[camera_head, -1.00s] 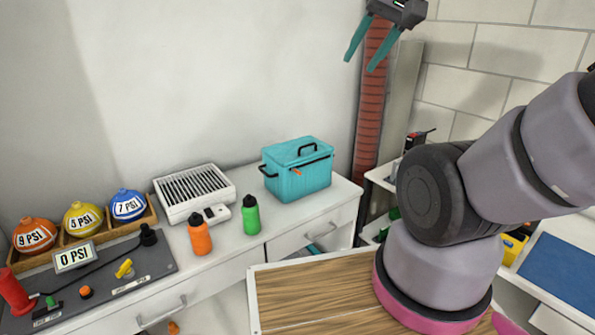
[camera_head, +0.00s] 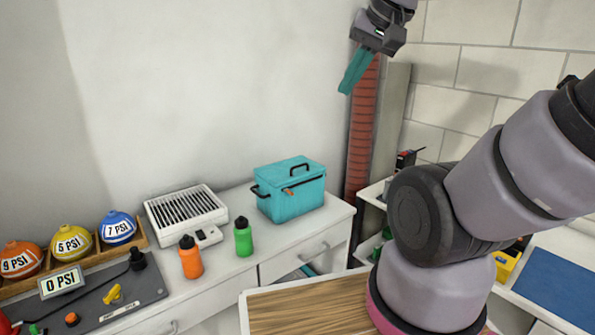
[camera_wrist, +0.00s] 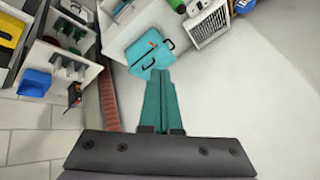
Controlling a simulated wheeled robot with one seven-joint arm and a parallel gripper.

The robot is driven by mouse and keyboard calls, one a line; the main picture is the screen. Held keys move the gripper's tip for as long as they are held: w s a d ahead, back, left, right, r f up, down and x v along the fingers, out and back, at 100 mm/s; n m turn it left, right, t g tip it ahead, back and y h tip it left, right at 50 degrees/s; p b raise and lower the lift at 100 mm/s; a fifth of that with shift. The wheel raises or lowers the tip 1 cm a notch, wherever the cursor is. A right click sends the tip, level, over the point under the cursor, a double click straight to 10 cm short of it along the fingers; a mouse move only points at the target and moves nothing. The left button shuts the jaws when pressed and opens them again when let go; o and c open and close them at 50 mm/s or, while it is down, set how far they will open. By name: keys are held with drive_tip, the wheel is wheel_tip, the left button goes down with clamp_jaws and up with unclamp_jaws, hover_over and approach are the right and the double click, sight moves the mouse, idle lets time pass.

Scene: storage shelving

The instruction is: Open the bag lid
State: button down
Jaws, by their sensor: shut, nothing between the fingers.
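The teal bag (camera_head: 290,190) stands upright on the white counter near its right end. Its lid is closed, with a black handle on top, a black side handle and an orange zip tab (camera_head: 288,191) on the front. The bag also shows in the wrist view (camera_wrist: 149,54), beyond the fingertips. My gripper (camera_head: 346,91) is high above and to the right of the bag, clear of it, with its teal fingers together and empty. The shut fingers also show in the wrist view (camera_wrist: 160,72).
An orange bottle (camera_head: 191,258) and a green bottle (camera_head: 243,237) stand left of the bag. A white slatted device (camera_head: 186,213) is behind them. Labelled PSI balls sit farther left. A red ribbed column (camera_head: 361,140) rises behind the gripper. The air above the bag is clear.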

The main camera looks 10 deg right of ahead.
drive_tip(key=w+a+f+m+g+y, duration=0.3)
drive_tip(key=w+a+f+g+y, duration=0.4)
drive_tip(key=w+a+f, duration=0.15)
drive_tip(key=w+f+m+t+y, duration=0.2)
drive_tip(key=w+f+m+y, duration=0.45)
drive_tip(key=w, duration=0.45)
drive_tip(key=w+d+f+m+t+h, duration=0.35)
drive_tip(key=d+f+m+t, duration=0.2)
drive_tip(key=f, duration=0.35)
drive_tip(key=w+d+f+m+t+h, duration=0.2)
drive_tip(key=w+d+f+m+t, duration=0.35)
drive_tip(key=f, duration=0.25)
drive_tip(key=w+d+f+m+t+h, duration=0.3)
drive_tip(key=d+f+m+t, duration=0.3)
drive_tip(key=f, duration=0.3)
drive_tip(key=a+x, duration=0.1)
drive_tip(key=x, duration=0.9)
drive_tip(key=shift+s+r+m, duration=0.3)
drive_tip(key=shift+r+m, duration=0.05)
drive_tip(key=shift+a, duration=0.1)
drive_tip(key=shift+r, duration=0.1)
